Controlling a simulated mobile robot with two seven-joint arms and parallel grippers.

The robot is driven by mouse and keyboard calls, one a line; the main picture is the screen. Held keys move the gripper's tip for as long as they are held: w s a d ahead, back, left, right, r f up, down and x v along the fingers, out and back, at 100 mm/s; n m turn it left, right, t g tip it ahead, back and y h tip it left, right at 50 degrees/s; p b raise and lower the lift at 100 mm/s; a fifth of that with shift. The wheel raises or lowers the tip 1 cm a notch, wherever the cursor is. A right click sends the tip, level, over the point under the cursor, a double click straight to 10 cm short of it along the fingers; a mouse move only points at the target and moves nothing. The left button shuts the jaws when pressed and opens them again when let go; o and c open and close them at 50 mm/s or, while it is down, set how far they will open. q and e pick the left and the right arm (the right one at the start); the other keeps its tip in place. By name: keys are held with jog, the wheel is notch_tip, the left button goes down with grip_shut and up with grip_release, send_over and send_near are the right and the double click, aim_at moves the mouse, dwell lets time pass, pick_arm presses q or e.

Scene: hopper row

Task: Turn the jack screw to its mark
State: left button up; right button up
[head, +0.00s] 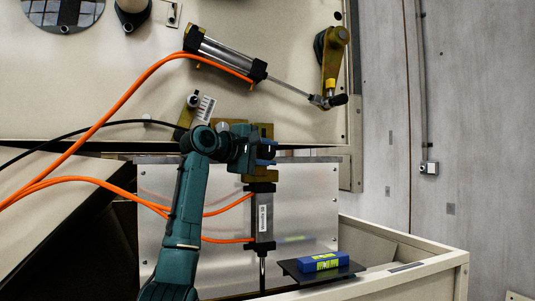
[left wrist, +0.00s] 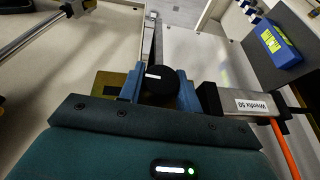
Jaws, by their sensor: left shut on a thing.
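My left gripper (head: 266,151) reaches in front of the brass-coloured blocks at the lower edge of the beige panel. In the left wrist view its two blue fingers (left wrist: 160,92) are shut on a round black knob (left wrist: 162,88) with a short white line on it. The knob seems to be the head of the jack screw; in the head view it is hidden by the gripper. A brass-coloured block (left wrist: 108,84) shows behind the left finger. I cannot make out a separate target mark. My right gripper is in neither view.
A labelled cylinder (head: 264,222) hangs just below the gripper. Another cylinder (head: 225,55) links by a rod to a yellow lever (head: 333,62). Orange hoses (head: 110,107) cross at left. A blue box (head: 322,262) sits on a black plate (head: 290,272) at lower right.

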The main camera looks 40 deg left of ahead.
pick_arm(q)
jog(key=m+g, duration=0.1)
jog(key=g, duration=0.2)
jog(key=shift+r+y, duration=0.1)
jog(key=shift+y, duration=0.2)
jog(key=shift+m+g+y, duration=0.4)
jog(key=shift+g, duration=1)
jog(key=o, duration=1)
jog(key=shift+c, duration=0.2)
jog(key=b+v, duration=0.1)
jog(key=v, duration=1.2)
jog(key=shift+b, duration=0.35)
